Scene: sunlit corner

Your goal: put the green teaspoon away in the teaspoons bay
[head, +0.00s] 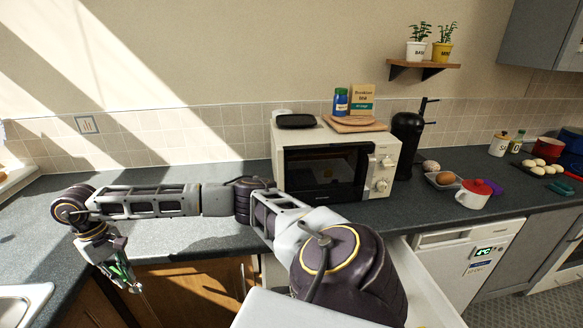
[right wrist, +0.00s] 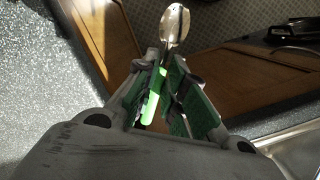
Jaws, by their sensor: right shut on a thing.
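My right gripper (head: 128,280) is at the far left of the head view, beyond the counter's front edge and in front of the wooden cupboards. It is shut on the green teaspoon, whose green handle (right wrist: 152,103) lies between the fingers in the right wrist view. The spoon's silver bowl (right wrist: 175,22) points away past the fingertips. A pale open drawer (head: 428,290) shows at the lower middle of the head view, mostly hidden behind my arm. No teaspoons bay can be made out. My left gripper is not in view.
A sink (head: 22,298) is at the lower left, near the gripper. The microwave (head: 327,165) stands on the counter behind my arm. The counter (head: 150,178) left of the microwave is clear.

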